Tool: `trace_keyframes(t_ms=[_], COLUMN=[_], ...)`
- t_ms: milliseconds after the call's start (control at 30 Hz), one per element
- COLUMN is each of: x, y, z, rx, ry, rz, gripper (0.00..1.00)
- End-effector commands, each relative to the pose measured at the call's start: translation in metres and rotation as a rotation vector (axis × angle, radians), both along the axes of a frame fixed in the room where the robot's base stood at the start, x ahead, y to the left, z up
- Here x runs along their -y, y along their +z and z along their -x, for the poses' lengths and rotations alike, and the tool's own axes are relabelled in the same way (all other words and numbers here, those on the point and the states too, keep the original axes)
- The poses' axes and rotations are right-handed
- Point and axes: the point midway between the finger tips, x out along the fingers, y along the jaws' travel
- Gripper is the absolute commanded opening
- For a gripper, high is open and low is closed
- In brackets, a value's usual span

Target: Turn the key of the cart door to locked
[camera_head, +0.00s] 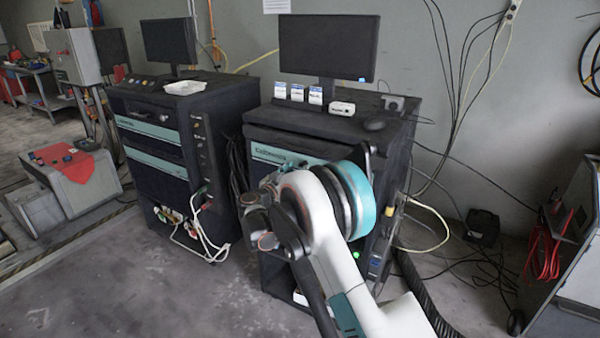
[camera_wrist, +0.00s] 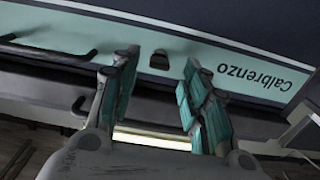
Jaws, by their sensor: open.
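The cart (camera_head: 262,205) is the dark cabinet with a monitor on top, right of centre in the head view. Its teal strip (camera_head: 275,155) carries the name Calbrenzo. In the wrist view this strip (camera_wrist: 215,52) runs across the top, with the lettering upside down. A small dark piece on the strip, which looks like the key (camera_wrist: 160,58), shows between my fingertips. My gripper (camera_wrist: 159,66) is open, with one teal-padded finger on either side of it. I see no clear contact. My arm covers much of the cart front in the head view.
A dark bar handle (camera_wrist: 48,50) juts out at the left of the wrist view. A second cabinet (camera_head: 180,140) stands left of the cart. Cables (camera_head: 450,110) hang on the wall at right. Floor at the lower left (camera_head: 120,280) is clear.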

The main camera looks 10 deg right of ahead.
Motion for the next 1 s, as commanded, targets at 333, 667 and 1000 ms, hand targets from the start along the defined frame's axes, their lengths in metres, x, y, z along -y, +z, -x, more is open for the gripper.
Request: trace_keyframes(t_ms=[333,667,1000], x=[0.019,0.02,0.019], y=[0.0,0.0,0.0], z=[-0.026,-0.027,-0.027], rx=[0.0,0.0,-0.001], ry=[0.0,0.0,0.0], rz=[0.0,0.0,0.002], gripper=[0.42,0.3,0.0])
